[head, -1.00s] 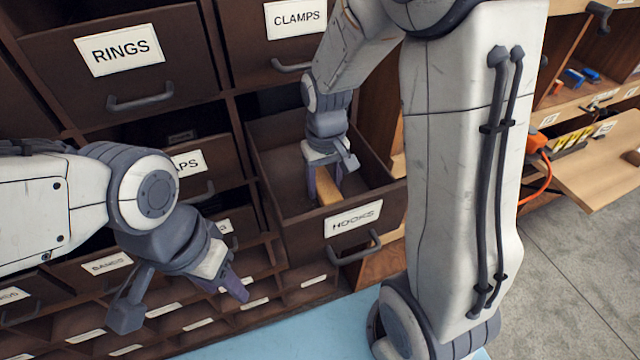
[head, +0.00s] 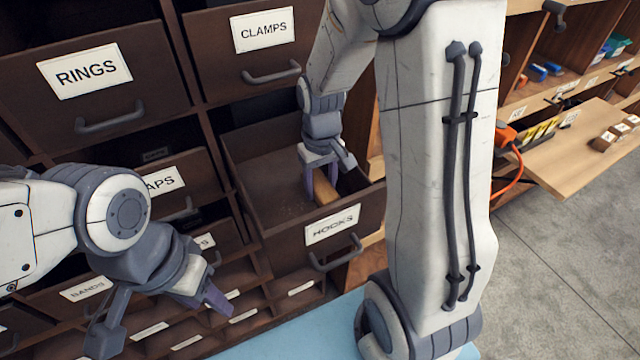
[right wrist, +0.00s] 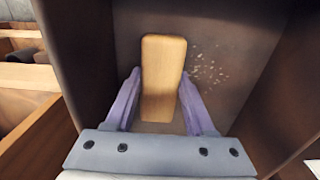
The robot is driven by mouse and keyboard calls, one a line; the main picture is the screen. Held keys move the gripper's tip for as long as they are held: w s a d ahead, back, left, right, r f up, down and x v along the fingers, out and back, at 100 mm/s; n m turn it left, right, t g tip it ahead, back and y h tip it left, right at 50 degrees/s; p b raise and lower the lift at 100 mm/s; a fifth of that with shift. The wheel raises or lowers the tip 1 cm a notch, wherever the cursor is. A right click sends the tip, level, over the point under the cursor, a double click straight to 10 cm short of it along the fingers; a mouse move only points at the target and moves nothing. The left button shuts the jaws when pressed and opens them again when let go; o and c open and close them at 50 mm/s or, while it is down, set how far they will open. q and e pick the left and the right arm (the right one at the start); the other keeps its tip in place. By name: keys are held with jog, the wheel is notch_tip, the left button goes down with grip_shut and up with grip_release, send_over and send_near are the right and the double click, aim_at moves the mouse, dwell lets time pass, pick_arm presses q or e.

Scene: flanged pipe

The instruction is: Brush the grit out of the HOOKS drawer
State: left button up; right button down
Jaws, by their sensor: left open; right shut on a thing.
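The HOOKS drawer (head: 345,212) is pulled open, its white label on the front. My right gripper (head: 322,185) reaches down inside it, shut on a tan wooden brush block (head: 328,197). In the right wrist view the brush block (right wrist: 163,75) stands between the two purple fingers of the right gripper (right wrist: 162,100). Pale grit (right wrist: 208,68) lies scattered on the drawer floor just right of the block. The bristles are hidden under the block. My left gripper (head: 213,298) is open and empty, left of the HOOKS drawer in front of the small lower drawers.
The CLAMPS drawer (head: 262,75) and RINGS drawer (head: 90,85) are above and to the left. A blue surface (head: 300,335) lies below. A wooden shelf board (head: 570,165) with small items juts out at right. Grey floor is clear at lower right.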

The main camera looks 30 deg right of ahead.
jog(key=shift+s+a+r+p, duration=0.15)
jog(key=shift+a+p, duration=0.2)
jog(key=shift+a, duration=1.9)
jog(key=shift+s+a+f, duration=0.1)
jog(key=shift+a+f, duration=0.05)
jog(key=shift+a, duration=1.1)
jog(key=shift+a+f, duration=0.15)
jog(key=shift+a, duration=1.05)
jog(key=shift+d+r+p, duration=0.15)
jog(key=shift+d+p, duration=0.25)
jog(key=shift+d, duration=1.95)
jog(key=shift+w+d, duration=0.2)
jog(key=shift+d, duration=2.35)
jog(key=shift+s+a, duration=0.1)
jog(key=shift+a, duration=1.15)
jog(key=shift+a+r+p, duration=0.1)
jog(key=shift+a+p, duration=0.55)
jog(key=shift+a, duration=2.95)
jog(key=shift+d+f, duration=0.2)
jog(key=shift+d, duration=1.05)
jog(key=shift+d+r, duration=0.1)
jog(key=shift+d, duration=1.1)
